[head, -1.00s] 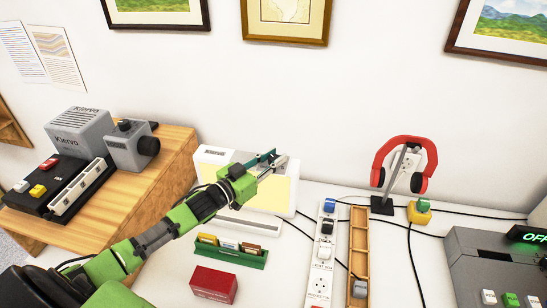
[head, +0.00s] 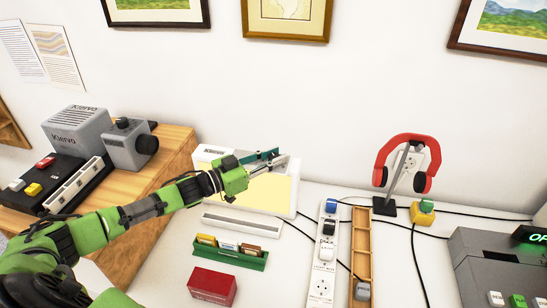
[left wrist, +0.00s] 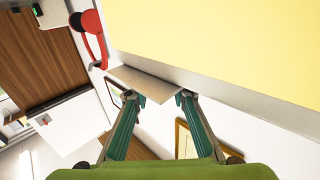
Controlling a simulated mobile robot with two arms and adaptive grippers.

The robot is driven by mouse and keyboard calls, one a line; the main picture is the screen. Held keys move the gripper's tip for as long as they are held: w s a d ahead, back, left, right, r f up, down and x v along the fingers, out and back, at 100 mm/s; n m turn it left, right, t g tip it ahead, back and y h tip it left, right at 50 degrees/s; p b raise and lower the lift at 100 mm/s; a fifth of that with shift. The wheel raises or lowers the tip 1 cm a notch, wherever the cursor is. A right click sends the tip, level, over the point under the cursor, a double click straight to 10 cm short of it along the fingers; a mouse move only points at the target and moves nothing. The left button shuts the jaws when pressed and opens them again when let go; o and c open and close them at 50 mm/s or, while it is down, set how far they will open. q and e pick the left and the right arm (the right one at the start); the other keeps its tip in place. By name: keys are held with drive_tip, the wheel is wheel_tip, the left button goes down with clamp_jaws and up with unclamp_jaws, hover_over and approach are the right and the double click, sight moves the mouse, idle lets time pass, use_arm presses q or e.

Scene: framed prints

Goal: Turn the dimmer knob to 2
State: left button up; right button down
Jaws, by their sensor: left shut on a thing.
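A white light panel (head: 268,193) with a pale yellow face stands at the back of the white table. My left gripper (head: 284,160) is at its upper right corner. In the left wrist view the yellow face (left wrist: 235,35) fills the upper right. There the left fingertips (left wrist: 162,97) stand a little apart, with a pale flat piece (left wrist: 148,84) between them at the panel's edge. I cannot tell whether this piece belongs to the panel. No knob or scale marked as a dimmer can be made out at the fingertips. My right gripper is not in view.
Red headphones (head: 408,160) hang on a stand to the right. A power strip (head: 322,270), a wooden tray (head: 361,230), a green card holder (head: 228,257) and a red box (head: 212,285) lie in front. Grey devices (head: 80,132) stand on a wooden cabinet at left.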

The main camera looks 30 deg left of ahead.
use_arm(q)
drive_tip(key=o, duration=1.1)
drive_tip(key=shift+r, duration=0.1)
drive_tip(key=shift+o, duration=0.2)
drive_tip(key=v, duration=1.2)
